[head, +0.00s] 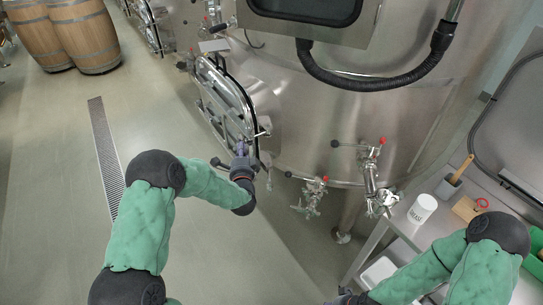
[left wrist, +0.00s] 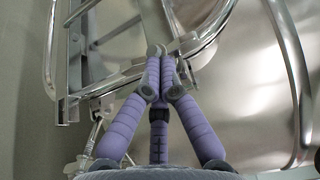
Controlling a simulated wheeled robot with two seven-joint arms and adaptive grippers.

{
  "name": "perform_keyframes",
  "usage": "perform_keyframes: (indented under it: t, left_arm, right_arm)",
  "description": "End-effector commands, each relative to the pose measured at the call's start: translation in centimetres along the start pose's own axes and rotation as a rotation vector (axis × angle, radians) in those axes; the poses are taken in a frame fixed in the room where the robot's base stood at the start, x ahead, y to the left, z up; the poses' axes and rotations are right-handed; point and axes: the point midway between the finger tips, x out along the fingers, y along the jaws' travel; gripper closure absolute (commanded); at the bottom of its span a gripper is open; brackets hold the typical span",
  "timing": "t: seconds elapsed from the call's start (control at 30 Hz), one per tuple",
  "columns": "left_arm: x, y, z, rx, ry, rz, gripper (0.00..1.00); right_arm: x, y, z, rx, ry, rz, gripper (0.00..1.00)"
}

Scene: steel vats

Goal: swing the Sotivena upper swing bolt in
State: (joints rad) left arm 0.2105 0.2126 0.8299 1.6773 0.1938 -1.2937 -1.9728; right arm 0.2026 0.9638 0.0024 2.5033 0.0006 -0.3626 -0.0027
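The round manway door (head: 224,100) with its bright metal frame is on the steel vat's front in the head view. My left gripper (head: 241,148) is at the door's lower right edge. In the left wrist view its purple fingers (left wrist: 157,52) are drawn together, with the tips against or just in front of a bright metal bar (left wrist: 185,45). I cannot make out a bolt between the tips. A bolt-like fitting with a wing-shaped end (left wrist: 88,145) hangs at the lower left there. I cannot tell which fitting is the upper swing bolt. My right gripper (head: 348,297) is mostly cut off at the bottom edge.
Valves with red knobs (head: 371,165) stick out of the vat to the right of the door. A bench with a white tub (head: 422,209) stands at the right. Barrels (head: 88,35) stand at the upper left. A floor drain (head: 105,150) crosses the clear floor.

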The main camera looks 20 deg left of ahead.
Motion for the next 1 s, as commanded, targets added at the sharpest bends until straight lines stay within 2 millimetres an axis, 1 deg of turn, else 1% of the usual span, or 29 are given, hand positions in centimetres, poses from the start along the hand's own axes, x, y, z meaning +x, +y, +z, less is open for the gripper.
perform_keyframes:
  t: [0.03,0.07,0.57,1.0]
  left_arm:
    - [0.3,-0.4,0.4,-0.002,-0.011,-0.008,1.00]
    - [0.2,-0.4,0.4,-0.002,-0.011,-0.008,1.00]
    - [-1.6,-0.2,-0.2,-0.001,-0.007,-0.004,1.00]
    - [-5.3,-0.2,-0.4,0.000,-0.003,-0.002,1.00]
  right_arm:
    - [0.0,0.0,0.0,0.000,0.000,0.000,0.60]
    - [0.0,0.0,0.0,0.000,0.000,0.000,0.60]
    - [-0.2,-0.1,0.0,0.000,0.000,0.000,0.60]
    - [-0.8,-0.3,0.0,0.000,0.000,0.000,0.60]
